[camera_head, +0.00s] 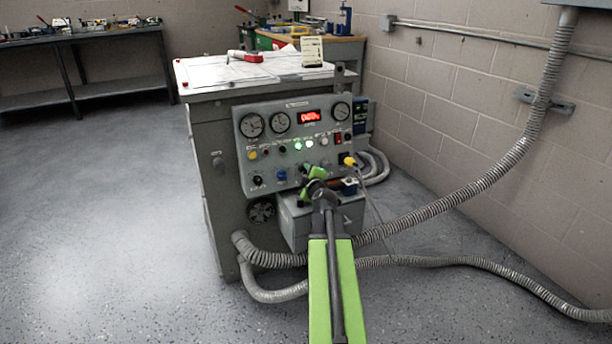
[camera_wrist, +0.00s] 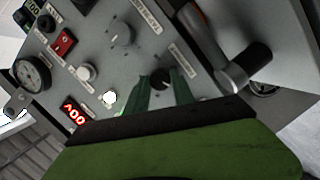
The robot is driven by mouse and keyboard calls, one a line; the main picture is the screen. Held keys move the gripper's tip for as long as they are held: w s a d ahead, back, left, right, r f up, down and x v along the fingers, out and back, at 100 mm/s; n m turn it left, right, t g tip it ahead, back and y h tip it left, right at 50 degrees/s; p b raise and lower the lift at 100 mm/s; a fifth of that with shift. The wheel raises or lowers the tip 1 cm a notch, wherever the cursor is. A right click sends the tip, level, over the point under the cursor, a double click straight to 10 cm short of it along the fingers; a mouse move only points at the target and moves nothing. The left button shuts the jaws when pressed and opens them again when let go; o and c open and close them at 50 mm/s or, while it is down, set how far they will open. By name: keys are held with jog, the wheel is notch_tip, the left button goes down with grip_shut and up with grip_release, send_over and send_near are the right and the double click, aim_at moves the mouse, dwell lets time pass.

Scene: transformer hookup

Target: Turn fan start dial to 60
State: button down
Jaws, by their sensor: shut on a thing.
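The grey control panel (camera_head: 262,140) fills the front of the cabinet, with my arm reaching to its lower right part. My gripper (camera_head: 309,171) is at the panel face. In the wrist view, my gripper's green fingers (camera_wrist: 160,86) are closed around a small black dial (camera_wrist: 160,77), one finger on each side. Labels near it are too small to read, so I cannot confirm it is the fan start dial or read its setting. In the head view my gripper hides this dial. A grey dial (camera_wrist: 121,35) with a pointer sits apart from the fingers.
A red switch (camera_wrist: 64,43), a white button (camera_wrist: 86,73) and a lit red display (camera_wrist: 74,113) are nearby. Ribbed hoses (camera_head: 430,203) run on the right; the floor at left is clear.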

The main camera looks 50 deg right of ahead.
jog(key=shift+w+a, duration=0.1)
dwell(0.4)
jog(key=c, duration=1.1)
grip_release()
